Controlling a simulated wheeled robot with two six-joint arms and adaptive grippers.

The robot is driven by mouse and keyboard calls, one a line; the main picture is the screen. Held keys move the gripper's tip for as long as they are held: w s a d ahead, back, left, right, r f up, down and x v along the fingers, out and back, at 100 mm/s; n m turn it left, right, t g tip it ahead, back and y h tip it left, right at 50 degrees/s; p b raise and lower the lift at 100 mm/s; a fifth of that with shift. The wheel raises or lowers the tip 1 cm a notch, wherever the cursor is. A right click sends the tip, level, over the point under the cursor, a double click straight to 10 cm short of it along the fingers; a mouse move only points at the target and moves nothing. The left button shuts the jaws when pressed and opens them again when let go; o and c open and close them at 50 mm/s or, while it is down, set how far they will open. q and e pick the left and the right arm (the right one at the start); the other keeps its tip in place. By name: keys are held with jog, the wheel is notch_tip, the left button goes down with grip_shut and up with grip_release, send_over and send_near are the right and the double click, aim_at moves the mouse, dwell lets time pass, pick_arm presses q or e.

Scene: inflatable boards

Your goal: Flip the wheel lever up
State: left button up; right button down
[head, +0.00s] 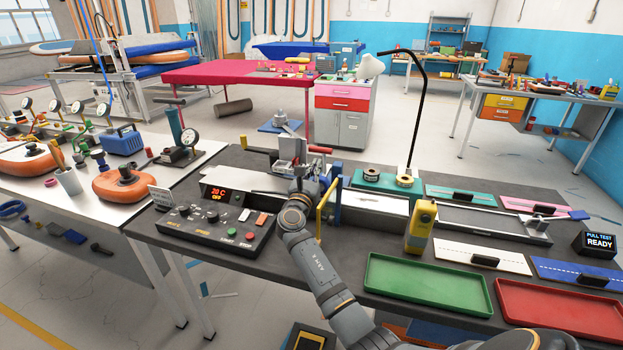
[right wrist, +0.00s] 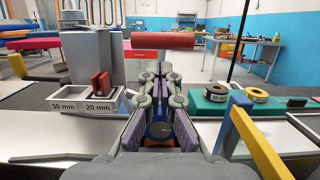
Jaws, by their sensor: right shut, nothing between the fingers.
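My right gripper (head: 303,180) reaches over the middle of the dark bench beside the grey machine. In the right wrist view, its fingers (right wrist: 160,88) are shut with nothing between them. A red cylindrical handle (right wrist: 163,41) lies horizontally just beyond and above the fingertips; I cannot tell whether they touch. The red handle (head: 320,150) also shows in the head view, and is likely the wheel lever. Its mount and the wheel are mostly hidden by the gripper. A yellow bar (head: 320,212) stands close to the right of the gripper. My left gripper is not in view.
A grey block and tray marked 30 mm and 20 mm (right wrist: 88,104) stand left of the fingers. A control panel (head: 215,224) lies left of my arm. Tape rolls on a green base (head: 386,180), a yellow device (head: 420,227) and a green tray (head: 425,285) lie to the right.

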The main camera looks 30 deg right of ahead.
jog(key=shift+w+d+r, duration=0.25)
jog(key=shift+r, duration=0.35)
